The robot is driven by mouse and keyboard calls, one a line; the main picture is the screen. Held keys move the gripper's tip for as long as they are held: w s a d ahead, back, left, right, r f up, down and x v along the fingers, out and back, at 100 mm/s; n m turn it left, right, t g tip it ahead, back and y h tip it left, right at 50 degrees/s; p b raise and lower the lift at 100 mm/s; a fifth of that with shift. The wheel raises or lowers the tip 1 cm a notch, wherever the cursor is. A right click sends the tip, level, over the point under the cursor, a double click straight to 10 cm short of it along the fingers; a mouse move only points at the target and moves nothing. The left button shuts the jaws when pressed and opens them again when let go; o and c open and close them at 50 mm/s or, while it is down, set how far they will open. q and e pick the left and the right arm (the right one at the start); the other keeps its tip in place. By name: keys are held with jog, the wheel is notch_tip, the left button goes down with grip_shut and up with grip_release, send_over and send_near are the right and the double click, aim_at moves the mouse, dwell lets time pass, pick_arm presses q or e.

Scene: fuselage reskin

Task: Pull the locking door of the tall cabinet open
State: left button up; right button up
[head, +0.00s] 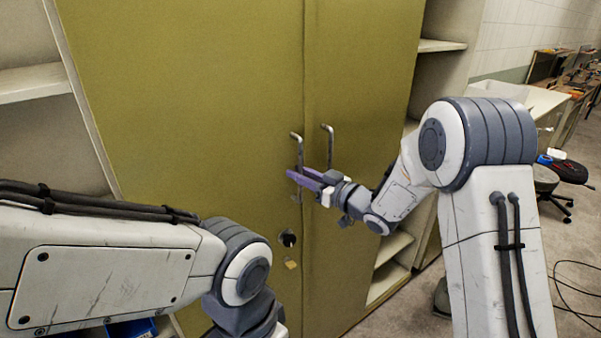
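The tall cabinet has two closed olive-green doors, a wide left door (190,110) and a narrower right door (350,80), meeting at a vertical seam. Each has a bent metal bar handle near the seam: the left handle (298,150) and the right handle (330,142). A round dark lock (288,238) sits on the left door below its handle, with a small yellowish piece under it. My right gripper (302,177) has its purple fingers at the lower part of the left handle. Whether they grip it is unclear. My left arm is at lower left; its gripper is out of view.
Open pale shelves flank the cabinet at left (35,84) and right (440,45). A white table (530,98) and a dark stool (568,172) stand at the far right. Black cables (570,285) lie on the floor there.

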grip_shut()
dwell(1.3)
